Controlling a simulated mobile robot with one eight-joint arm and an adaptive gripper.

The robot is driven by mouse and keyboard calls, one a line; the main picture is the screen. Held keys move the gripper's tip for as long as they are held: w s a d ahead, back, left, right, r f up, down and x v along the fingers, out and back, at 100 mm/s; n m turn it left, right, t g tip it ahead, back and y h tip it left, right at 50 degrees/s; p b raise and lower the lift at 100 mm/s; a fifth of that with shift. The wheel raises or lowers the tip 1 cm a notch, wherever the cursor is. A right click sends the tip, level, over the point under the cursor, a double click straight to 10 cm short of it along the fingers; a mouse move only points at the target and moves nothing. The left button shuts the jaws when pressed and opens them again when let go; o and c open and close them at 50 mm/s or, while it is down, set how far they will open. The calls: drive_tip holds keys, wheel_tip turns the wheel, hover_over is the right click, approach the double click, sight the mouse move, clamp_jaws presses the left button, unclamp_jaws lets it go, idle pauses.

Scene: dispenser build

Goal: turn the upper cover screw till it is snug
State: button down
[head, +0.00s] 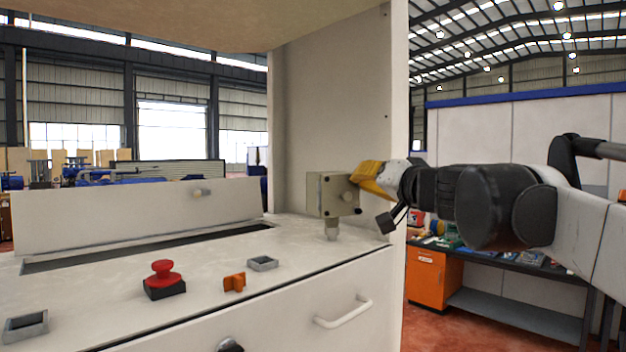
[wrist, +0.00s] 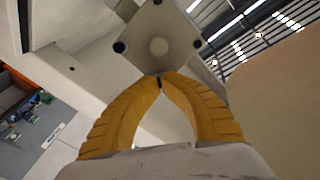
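The grey-green box (head: 327,192) stands on a short stem on the white counter. My gripper (head: 354,181) reaches in from the right to the cover's upper corner. In the wrist view its yellow fingertips close together at the cover's near corner, with a small dark piece, the upper cover screw (wrist: 158,82), between them. The fingertips mostly hide this screw, so its seating cannot be seen.
The counter (head: 110,300) carries a red push button (head: 163,274), an orange knob (head: 234,282) and two square frames. A white upright panel (head: 330,110) stands behind the box. A drawer handle (head: 344,312) sticks out below. An orange cabinet (head: 433,275) and workbench stand at right.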

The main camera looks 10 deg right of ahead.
drive_tip(key=shift+r+m, duration=0.2)
drive_tip(key=shift+m, duration=0.8)
drive_tip(key=c, duration=1.8)
unclamp_jaws()
drive_tip(key=shift+a, duration=0.1)
drive_tip(key=shift+o, duration=0.2)
drive_tip(key=v, duration=1.1)
drive_tip(key=shift+s+d, duration=0.25)
drive_tip(key=shift+f, duration=0.1)
drive_tip(key=shift+o, duration=1.4)
drive_tip(key=shift+w+a+p, duration=0.25)
drive_tip(key=shift+w+p, duration=0.3)
drive_tip(key=shift+p, duration=0.05)
drive_tip(key=p+x, duration=0.2)
drive_tip(key=x, duration=0.8)
drive_tip(key=shift+w, duration=0.4)
